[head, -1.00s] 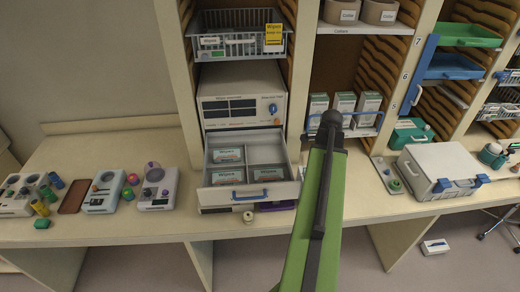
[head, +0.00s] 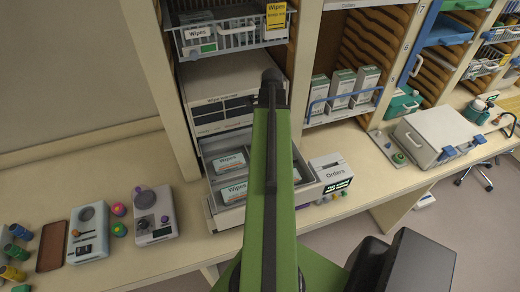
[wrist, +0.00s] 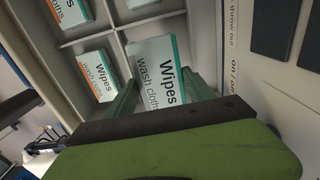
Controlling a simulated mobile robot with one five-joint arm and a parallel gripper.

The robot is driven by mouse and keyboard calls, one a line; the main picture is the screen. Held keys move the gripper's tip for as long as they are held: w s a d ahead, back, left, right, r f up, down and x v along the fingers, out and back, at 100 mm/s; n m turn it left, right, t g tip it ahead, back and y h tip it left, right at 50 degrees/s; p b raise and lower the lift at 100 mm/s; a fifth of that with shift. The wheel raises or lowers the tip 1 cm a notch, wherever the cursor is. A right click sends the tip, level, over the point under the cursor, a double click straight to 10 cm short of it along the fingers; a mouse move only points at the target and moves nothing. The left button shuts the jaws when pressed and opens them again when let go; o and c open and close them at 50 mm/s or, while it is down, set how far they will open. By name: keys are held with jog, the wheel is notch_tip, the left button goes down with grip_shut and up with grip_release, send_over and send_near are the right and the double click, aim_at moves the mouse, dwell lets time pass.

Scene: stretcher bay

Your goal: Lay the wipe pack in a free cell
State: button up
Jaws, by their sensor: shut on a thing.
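An open drawer (head: 247,212) with divided cells stands out below the grey panel unit in the head view. A white wipe pack (head: 228,162) lies in its back left cell and another wipe pack (head: 233,190) in its front left cell. In the wrist view my gripper (wrist: 163,78) is shut on a white and teal wipe pack (wrist: 160,62), its green fingers on either side. It shows over the drawer, beside a cell holding a pack (wrist: 98,72).
A wire basket of wipes (head: 230,40) hangs above the panel unit (head: 222,85). An Orders box (head: 332,175) stands right of the drawer. Cartons (head: 342,88) stand on a shelf at right. Small devices (head: 153,215) sit on the counter at left.

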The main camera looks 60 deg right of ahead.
notch_tip(320, 180, down, 7)
jog(key=b, duration=0.6)
jog(key=shift+r+b, duration=0.2)
jog(key=shift+b, duration=0.15)
jog(key=shift+s, duration=0.2)
notch_tip(320, 180, down, 4)
jog(key=b, duration=0.3)
jog(key=shift+r+b, duration=0.1)
jog(key=shift+b, duration=0.25)
jog(key=shift+r, duration=0.25)
jog(key=shift+f, duration=0.15)
jog(key=o, duration=1.4)
jog(key=shift+o, duration=0.2)
notch_tip(320, 180, up, 8)
jog(key=p, duration=0.8)
